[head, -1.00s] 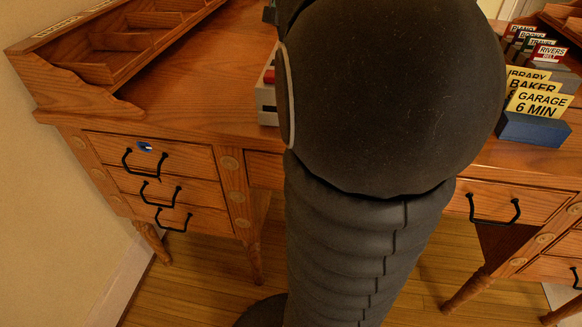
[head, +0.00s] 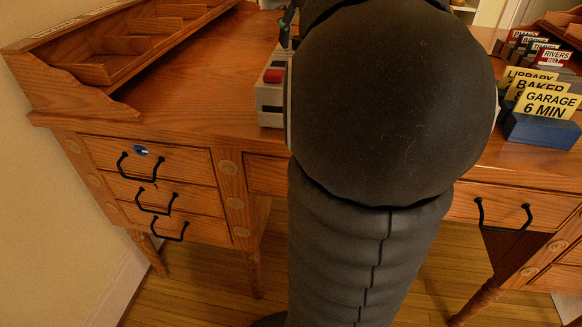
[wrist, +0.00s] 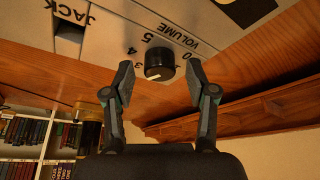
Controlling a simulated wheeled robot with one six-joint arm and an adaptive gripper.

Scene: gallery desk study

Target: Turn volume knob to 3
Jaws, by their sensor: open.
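The black volume knob (wrist: 159,62) is on a pale panel with the word VOLUME and printed numbers in the wrist view. Its white pointer mark faces down and left in the picture, near the 3 side; the exact setting is hard to read. My gripper (wrist: 160,76) is open, one finger on each side of the knob, with gaps visible. I cannot tell how deep the fingertips reach. In the head view the grey box (head: 269,100) with a red button (head: 273,76) stands on the desk, partly hidden by my arm. The knob is hidden there.
The wooden desk (head: 190,90) has a tray organiser (head: 130,55) at the left and black-handled drawers below. Blue holders (head: 540,130) with yellow cards stand at the right. A clear desktop stretch lies left of the box. Bookshelves (wrist: 40,130) show in the wrist view.

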